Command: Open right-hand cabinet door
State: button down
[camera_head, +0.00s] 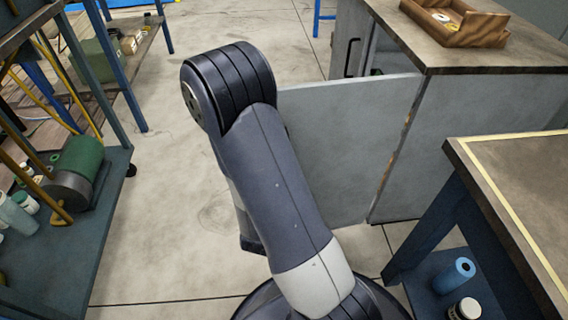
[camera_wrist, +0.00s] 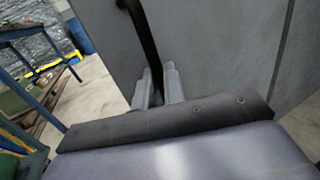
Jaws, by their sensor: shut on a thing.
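The grey right-hand cabinet door (camera_head: 345,140) stands swung well out from the cabinet (camera_head: 465,140), across the floor behind my arm. Its free edge is hidden by my arm in the head view. In the wrist view the door (camera_wrist: 215,50) fills the upper middle, with a black bar handle (camera_wrist: 141,30) on it. My gripper (camera_wrist: 158,88) has one finger on each side of the handle's lower part and is shut on it. The head view hides my gripper behind the arm. The other cabinet door's black handle (camera_head: 352,57) shows farther back; that door looks closed.
A wooden tray (camera_head: 452,30) lies on the cabinet's brown top. A blue-legged workbench (camera_head: 510,185) stands close at the right, with a blue roll (camera_head: 453,275) on its lower shelf. Blue-framed shelving (camera_head: 75,235) lines the left. Floor (camera_head: 165,190) between is clear.

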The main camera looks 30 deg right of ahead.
jog(key=shift+s+d+h, duration=0.3)
jog(key=shift+d, duration=0.1)
jog(key=c, duration=1.5)
grip_release()
jog(key=shift+d, duration=0.2)
jog(key=shift+a, duration=0.2)
jog(key=shift+p+v, duration=0.55)
jog(key=shift+v, duration=4.7)
jog(key=shift+r, duration=0.15)
jog(key=shift+b+x, duration=0.55)
jog(key=shift+x, duration=4.75)
